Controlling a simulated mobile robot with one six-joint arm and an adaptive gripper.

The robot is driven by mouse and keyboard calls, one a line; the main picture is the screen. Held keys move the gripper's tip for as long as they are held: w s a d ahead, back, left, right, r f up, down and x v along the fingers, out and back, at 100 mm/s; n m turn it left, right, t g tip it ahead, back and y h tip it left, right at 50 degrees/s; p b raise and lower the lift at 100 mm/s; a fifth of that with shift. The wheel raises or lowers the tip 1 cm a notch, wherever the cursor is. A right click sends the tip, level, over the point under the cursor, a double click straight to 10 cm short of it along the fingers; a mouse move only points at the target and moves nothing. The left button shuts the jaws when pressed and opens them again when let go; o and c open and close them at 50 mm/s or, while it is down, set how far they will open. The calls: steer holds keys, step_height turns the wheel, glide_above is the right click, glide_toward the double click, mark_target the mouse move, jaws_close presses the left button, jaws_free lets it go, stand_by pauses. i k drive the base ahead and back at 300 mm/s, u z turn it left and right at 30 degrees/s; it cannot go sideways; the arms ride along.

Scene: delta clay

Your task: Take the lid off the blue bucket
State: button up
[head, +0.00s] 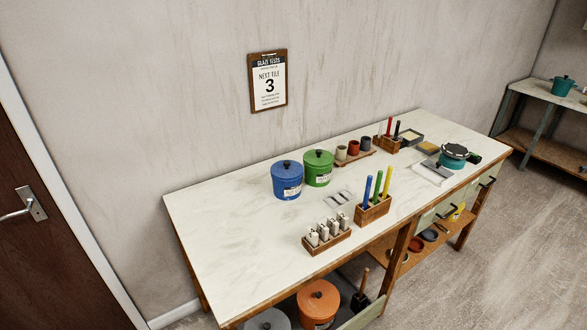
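The blue bucket (288,187) stands upright on the white-topped workbench, left of centre. Its blue lid (286,167) is on top, with a small dark knob in the middle. A pale label is on the bucket's front. A green bucket (318,174) with a green lid (318,157) stands close to its right. My gripper does not show in the head view.
The bench top (225,220) is clear left and in front of the blue bucket. A wooden rack of white bottles (326,239) and a block of coloured sticks (373,210) stand near the front edge. Cups (353,148) stand behind. An orange lidded bucket (318,302) sits below.

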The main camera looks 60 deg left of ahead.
mark_target(282, 170)
steer(key=i, duration=0.45)
steer(key=z, duration=0.7)
steer(key=k, duration=0.1)
steer(key=u, duration=3.35)
steer(key=i, duration=0.9)
